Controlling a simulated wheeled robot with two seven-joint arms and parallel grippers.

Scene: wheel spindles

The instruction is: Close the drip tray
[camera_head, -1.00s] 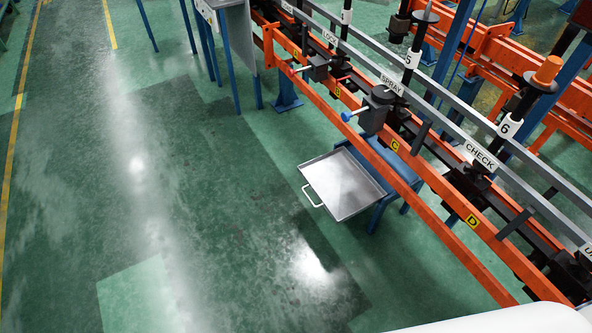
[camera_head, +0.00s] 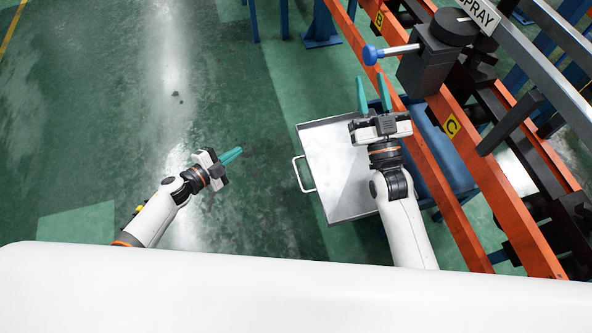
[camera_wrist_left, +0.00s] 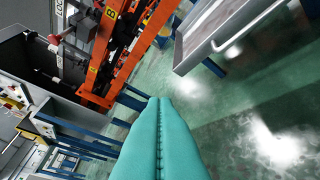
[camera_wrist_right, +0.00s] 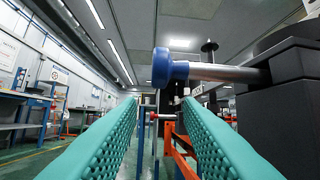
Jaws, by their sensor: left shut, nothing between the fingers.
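The drip tray (camera_head: 330,165) is a shallow grey metal tray under the orange rail, pulled out toward the left, with a pale loop handle (camera_head: 303,174) on its left side. It also shows at the top right of the left wrist view (camera_wrist_left: 207,32). My left gripper (camera_head: 232,155) is shut and empty, over the floor to the left of the handle and apart from it. My right gripper (camera_head: 373,92) is open and empty. In the head view it overlaps the tray's far right part and hides some of it. Its spread fingers also show in the right wrist view (camera_wrist_right: 160,125).
An orange rail (camera_head: 440,190) runs along the right. A blue-tipped knob (camera_head: 372,54) on a dark block (camera_head: 428,62) sticks out just beyond my right fingertips. A blue stand (camera_head: 440,150) is beside the tray. The green floor to the left is clear.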

